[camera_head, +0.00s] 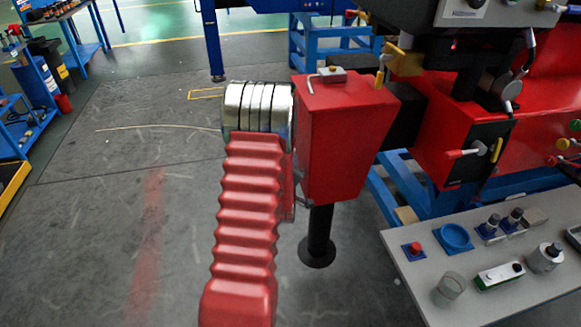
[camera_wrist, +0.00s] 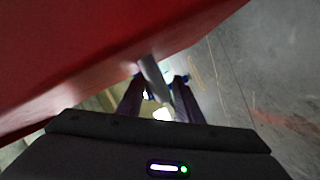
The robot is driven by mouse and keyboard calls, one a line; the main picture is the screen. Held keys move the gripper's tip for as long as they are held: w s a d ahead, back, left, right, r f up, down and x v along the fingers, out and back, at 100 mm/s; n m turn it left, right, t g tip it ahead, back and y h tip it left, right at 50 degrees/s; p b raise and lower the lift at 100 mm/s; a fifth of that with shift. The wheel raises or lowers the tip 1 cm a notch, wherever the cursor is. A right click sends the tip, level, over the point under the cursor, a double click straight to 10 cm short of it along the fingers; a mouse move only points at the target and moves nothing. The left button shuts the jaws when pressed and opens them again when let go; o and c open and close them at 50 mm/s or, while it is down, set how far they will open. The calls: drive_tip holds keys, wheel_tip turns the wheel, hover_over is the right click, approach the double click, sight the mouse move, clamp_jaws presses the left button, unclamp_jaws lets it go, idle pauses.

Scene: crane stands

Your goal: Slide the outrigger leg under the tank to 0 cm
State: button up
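The red tank (camera_head: 345,140) stands in the middle of the head view, with a small metal handle (camera_head: 327,74) on its top. The black outrigger leg (camera_head: 321,228) comes straight down from under the tank to a round foot (camera_head: 317,252) at the floor. No scale can be read on it. My gripper is hidden in the head view behind my red ribbed arm. In the wrist view my gripper (camera_wrist: 160,80) has its two dark fingers apart, below the tank's red surface (camera_wrist: 90,50). A grey bar (camera_wrist: 152,78) shows between the fingers; it does not look clamped.
A grey table (camera_head: 450,315) with a red button box, a blue dish and several small items stands at the right. Red crane machinery (camera_head: 545,95) on a blue frame is behind it. Blue carts (camera_head: 35,85) stand at the left. The floor left of my arm is clear.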

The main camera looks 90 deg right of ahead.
drive_tip(key=shift+a, duration=0.1)
drive_tip(key=v, duration=1.3)
drive_tip(key=shift+a, duration=0.3)
idle(0.4)
